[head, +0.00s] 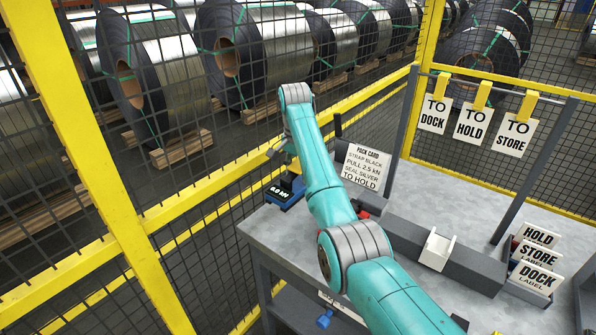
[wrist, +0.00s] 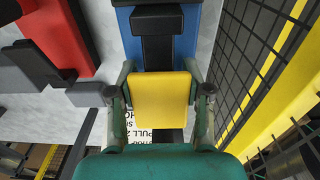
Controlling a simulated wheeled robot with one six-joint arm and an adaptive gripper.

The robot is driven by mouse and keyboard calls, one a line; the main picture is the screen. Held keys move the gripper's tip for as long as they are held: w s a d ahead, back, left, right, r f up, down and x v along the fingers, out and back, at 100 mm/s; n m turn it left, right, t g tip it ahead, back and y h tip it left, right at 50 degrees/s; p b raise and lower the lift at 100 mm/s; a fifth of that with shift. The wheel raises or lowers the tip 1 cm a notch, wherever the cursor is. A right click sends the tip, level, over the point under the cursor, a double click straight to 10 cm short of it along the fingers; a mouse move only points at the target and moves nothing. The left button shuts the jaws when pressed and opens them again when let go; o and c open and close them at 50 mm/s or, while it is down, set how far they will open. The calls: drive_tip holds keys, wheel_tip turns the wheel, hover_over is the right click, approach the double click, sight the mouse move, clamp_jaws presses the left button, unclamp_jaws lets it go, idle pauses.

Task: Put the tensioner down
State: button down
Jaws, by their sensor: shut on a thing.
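The tensioner (head: 287,193) is a blue and black tool with a small display reading 0.0 kN, at the far left corner of the grey bench. In the wrist view its blue body (wrist: 187,48) lies beyond a yellow part (wrist: 160,100) between my fingers. My gripper (wrist: 160,88) is shut on this yellow part, one finger on each side. In the head view my gripper (head: 286,158) is above the tensioner, partly hidden by my arm. I cannot tell whether the tensioner's underside touches the bench top.
The bench (head: 275,232) has a pack card (head: 364,167) behind my arm. A red tool (wrist: 55,35) lies beside the tensioner. A white holder (head: 436,250) and label bins (head: 532,275) stand to the right. The yellow-framed mesh fence (head: 215,187) runs close along the bench's far left side.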

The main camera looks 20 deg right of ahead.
drive_tip(key=shift+f, duration=3.5)
drive_tip(key=shift+f, duration=0.25)
drive_tip(key=shift+c, duration=2.1)
unclamp_jaws()
drive_tip(key=shift+f, duration=0.25)
drive_tip(key=shift+a+r, duration=0.2)
drive_tip(key=shift+r, duration=3.7)
drive_tip(key=shift+s+a, duration=0.1)
